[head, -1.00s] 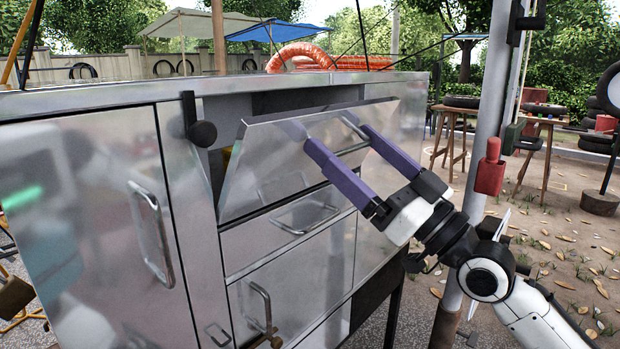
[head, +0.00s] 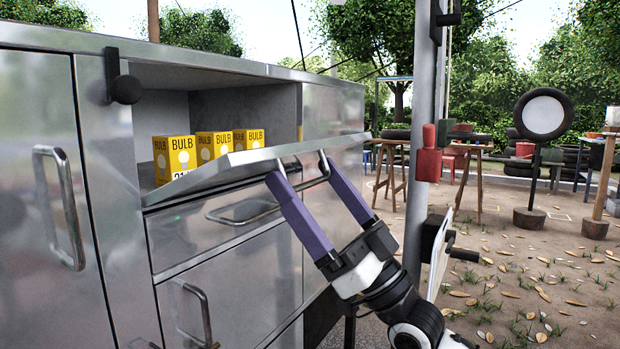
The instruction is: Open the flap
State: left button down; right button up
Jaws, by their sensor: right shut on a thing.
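The metal flap (head: 240,163) of the cart (head: 52,112) is hinged along its lower edge and tilted outward, well down from upright. The compartment behind it is open. Several yellow bulb boxes (head: 175,160) stand inside it. The flap's bar handle (head: 322,170) is on its outer face, partly hidden by my fingers. My right gripper (head: 300,172) has its purple fingers at this handle and is shut on it, reaching up from the lower right. My left gripper is not in view.
A drawer with a bar handle (head: 243,213) lies just below the flap. Door handles (head: 62,205) stick out at the left and below. A grey post (head: 418,130) with a red block (head: 427,155) stands close to the right of my arm.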

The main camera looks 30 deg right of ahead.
jog(key=shift+w+a+f, duration=0.1)
jog(key=shift+w+f, duration=0.05)
jog(key=shift+f, duration=0.4)
jog(key=o, duration=1.2)
jog(key=shift+r, duration=0.1)
jog(key=shift+s+f, duration=0.25)
jog(key=v, duration=0.9)
jog(key=shift+d+f, duration=0.2)
jog(key=shift+f, duration=0.15)
jog(key=shift+s, duration=0.15)
